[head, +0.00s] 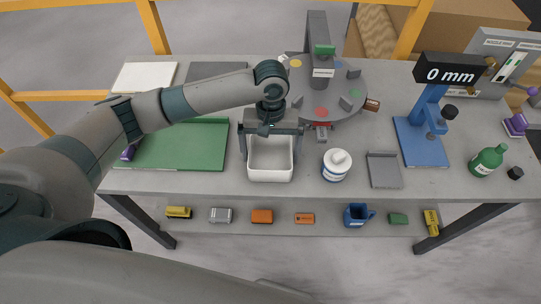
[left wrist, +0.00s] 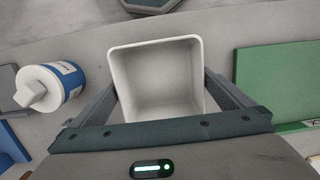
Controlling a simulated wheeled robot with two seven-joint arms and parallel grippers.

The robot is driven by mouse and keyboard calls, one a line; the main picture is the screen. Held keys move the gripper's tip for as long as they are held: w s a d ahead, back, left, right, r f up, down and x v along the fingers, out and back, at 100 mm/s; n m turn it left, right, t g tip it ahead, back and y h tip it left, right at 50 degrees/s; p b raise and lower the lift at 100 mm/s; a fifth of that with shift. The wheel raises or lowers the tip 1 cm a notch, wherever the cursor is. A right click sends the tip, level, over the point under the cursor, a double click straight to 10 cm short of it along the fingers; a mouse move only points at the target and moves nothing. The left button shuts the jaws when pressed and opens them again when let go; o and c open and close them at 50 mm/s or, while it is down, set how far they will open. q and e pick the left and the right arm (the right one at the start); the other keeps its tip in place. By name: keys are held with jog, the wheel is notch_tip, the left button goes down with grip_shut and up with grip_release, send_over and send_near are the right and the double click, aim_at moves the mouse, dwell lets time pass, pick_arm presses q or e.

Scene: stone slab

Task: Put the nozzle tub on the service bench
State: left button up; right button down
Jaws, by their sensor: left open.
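A white, square, open-topped tub (head: 271,174), which looks empty, stands on the grey stone-like bench top (head: 221,187) near its front edge. I take it for the nozzle tub; no label on it is readable. It also shows in the left wrist view (left wrist: 155,62). My left gripper (head: 271,143) is open above and around it, one finger at each side. In the left wrist view the fingers of the left gripper (left wrist: 165,100) flank the tub walls; I cannot tell whether they touch. My right gripper is out of view.
A green mat (head: 185,150) lies left of the tub. A white bottle with a blue label (head: 336,165) stands close on its right. A round grey turntable (head: 335,108) is behind. A blue gauge stand (head: 424,145) and green bottle (head: 487,160) stand right. A lower shelf (head: 335,222) holds small items.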

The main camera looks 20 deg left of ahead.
aim_at(271, 160)
pick_arm(q)
notch_tip(271, 160, up, 10)
jog(key=w+b, duration=0.1)
jog(key=b, duration=0.1)
jog(key=shift+a+r, duration=0.15)
jog(key=shift+r, duration=0.1)
jog(key=shift+w, duration=0.1)
dwell(0.9)
